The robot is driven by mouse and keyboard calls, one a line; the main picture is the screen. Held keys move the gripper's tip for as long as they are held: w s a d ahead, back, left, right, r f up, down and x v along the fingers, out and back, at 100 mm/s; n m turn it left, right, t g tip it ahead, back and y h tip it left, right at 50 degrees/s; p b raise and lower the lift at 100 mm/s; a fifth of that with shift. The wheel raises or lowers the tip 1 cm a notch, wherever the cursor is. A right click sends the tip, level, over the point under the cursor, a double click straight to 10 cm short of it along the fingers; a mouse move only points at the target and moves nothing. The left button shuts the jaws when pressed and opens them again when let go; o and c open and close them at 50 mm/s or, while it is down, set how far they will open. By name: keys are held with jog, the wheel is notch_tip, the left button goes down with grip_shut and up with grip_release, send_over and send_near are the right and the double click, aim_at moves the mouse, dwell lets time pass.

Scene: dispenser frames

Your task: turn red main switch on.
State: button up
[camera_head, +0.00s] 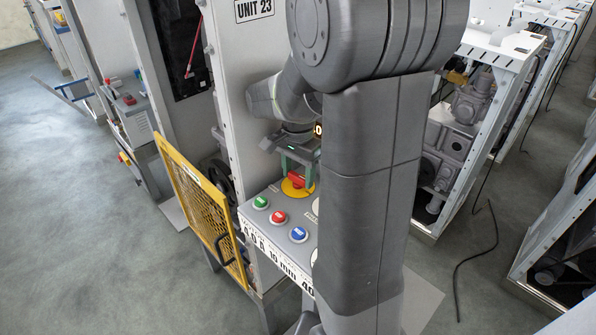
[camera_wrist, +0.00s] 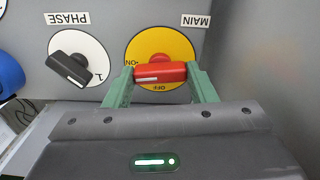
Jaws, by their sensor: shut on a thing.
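The red main switch (camera_wrist: 160,73) is a bar-shaped handle on a round yellow plate (camera_wrist: 160,44), beside the upside-down label MAIN (camera_wrist: 196,21) in the wrist view. The handle lies nearly level in that picture, its left end beside the ON mark; OFF shows below it. My gripper (camera_wrist: 160,71) has its two green fingers at the handle's two ends and is shut on it. In the head view the switch (camera_head: 298,180) shows red on yellow on the grey panel, with my gripper (camera_head: 297,164) reaching down over it.
A black PHASE knob (camera_wrist: 72,69) on a white plate sits left of the switch in the wrist view. Green (camera_head: 261,202), red (camera_head: 278,218) and blue (camera_head: 298,234) buttons lie nearby. A yellow mesh gate (camera_head: 200,205) stands open at the left. A grey cabinet wall rises close by.

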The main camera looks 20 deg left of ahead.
aim_at(297, 176)
jog(key=shift+m, duration=0.6)
jog(key=o, duration=1)
jog(key=shift+s+a, duration=0.1)
notch_tip(297, 176, up, 14)
jog(key=shift+f, duration=0.1)
